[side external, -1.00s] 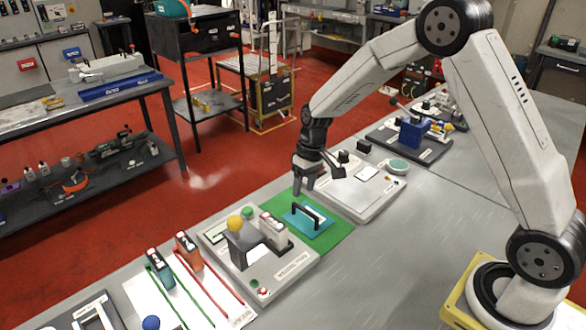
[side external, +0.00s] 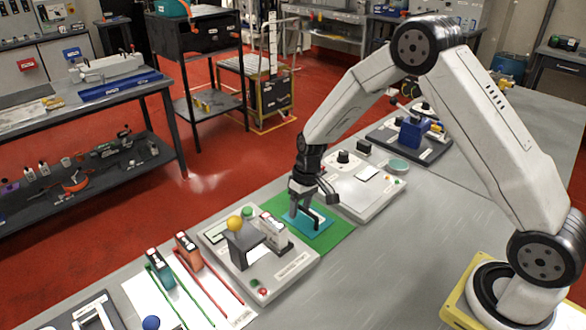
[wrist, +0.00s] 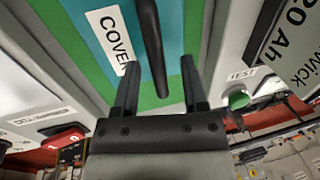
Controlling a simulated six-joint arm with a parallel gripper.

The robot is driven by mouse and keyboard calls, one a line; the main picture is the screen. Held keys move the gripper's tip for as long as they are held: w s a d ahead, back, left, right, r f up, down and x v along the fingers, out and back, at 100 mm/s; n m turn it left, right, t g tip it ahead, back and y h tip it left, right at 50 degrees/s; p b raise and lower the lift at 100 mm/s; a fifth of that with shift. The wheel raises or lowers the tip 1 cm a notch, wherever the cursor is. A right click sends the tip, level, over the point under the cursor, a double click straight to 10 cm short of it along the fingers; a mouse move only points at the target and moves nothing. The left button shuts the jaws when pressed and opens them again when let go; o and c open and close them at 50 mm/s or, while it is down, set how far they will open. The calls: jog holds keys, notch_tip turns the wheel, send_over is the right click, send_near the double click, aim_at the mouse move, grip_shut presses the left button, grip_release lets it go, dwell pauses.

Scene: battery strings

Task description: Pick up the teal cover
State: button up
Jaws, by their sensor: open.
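The teal cover (side external: 318,226) lies flat on a green mat (side external: 344,229) on the bench. It has a black raised handle, which shows in the wrist view (wrist: 151,40) running lengthwise between my fingers. The teal surface with a "COVER" label also shows in the wrist view (wrist: 175,45). My gripper (side external: 306,206) is down over the cover at its handle. In the wrist view my gripper (wrist: 160,85) is open, with one finger on each side of the handle. Whether either finger touches the handle or cover I cannot tell.
A light testing panel (side external: 375,198) with a black knob is close on the right.

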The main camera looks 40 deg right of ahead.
dwell(0.5)
grip_shut()
jog(key=shift+r, duration=0.8)
jog(key=s+r, duration=0.1)
jog(key=r, duration=0.1)
jog(key=s+r, duration=0.2)
jog(key=r, duration=0.1)
jog(key=s+r, duration=0.2)
jog(key=shift+r, duration=0.25)
jog(key=s+r, duration=0.4)
jog(key=s, duration=0.5)
